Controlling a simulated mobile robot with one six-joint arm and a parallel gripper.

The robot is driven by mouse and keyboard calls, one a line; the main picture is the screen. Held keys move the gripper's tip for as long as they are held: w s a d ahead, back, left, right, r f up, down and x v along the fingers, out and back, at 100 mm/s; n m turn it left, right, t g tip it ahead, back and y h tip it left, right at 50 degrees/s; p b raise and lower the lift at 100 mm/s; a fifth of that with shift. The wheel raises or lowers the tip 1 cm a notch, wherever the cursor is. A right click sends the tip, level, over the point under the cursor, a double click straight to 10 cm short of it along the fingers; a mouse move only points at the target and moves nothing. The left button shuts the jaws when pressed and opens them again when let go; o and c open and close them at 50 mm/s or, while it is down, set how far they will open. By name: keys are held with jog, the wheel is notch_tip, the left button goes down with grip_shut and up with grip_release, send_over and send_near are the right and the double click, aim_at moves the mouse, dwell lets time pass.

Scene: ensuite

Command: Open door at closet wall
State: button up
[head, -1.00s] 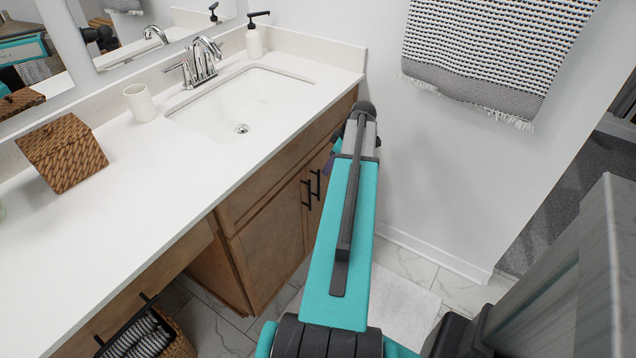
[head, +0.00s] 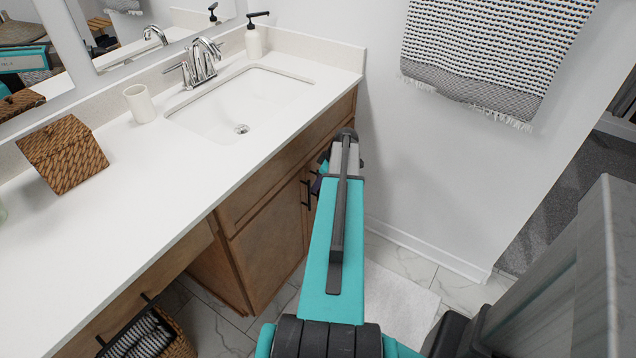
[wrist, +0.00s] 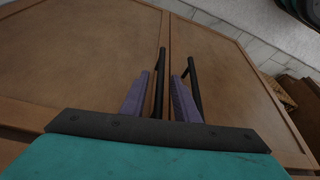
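Two brown wooden cabinet doors meet below the sink counter, seen as a left door (wrist: 80,60) and a right door (wrist: 220,75) in the wrist view. Each has a black bar handle near the seam: a left handle (wrist: 160,88) and a right handle (wrist: 195,88). Both doors look closed. My gripper (wrist: 160,76) is open, its purple fingers pointing at the doors. The left handle appears between the fingers and the right handle lies just outside the right finger; contact cannot be told. In the head view, my arm partly hides the doors (head: 268,258) and handles (head: 306,194).
The white counter (head: 120,185) with its sink (head: 240,105) overhangs the cabinet beside my arm. A wall with a hanging towel (head: 490,60) stands right of the arm. A bath mat (head: 395,305) lies on the tiled floor. A basket (head: 178,342) sits under the counter at lower left.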

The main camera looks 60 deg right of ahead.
grip_shut()
jog(key=shift+a, duration=0.1)
dwell(0.4)
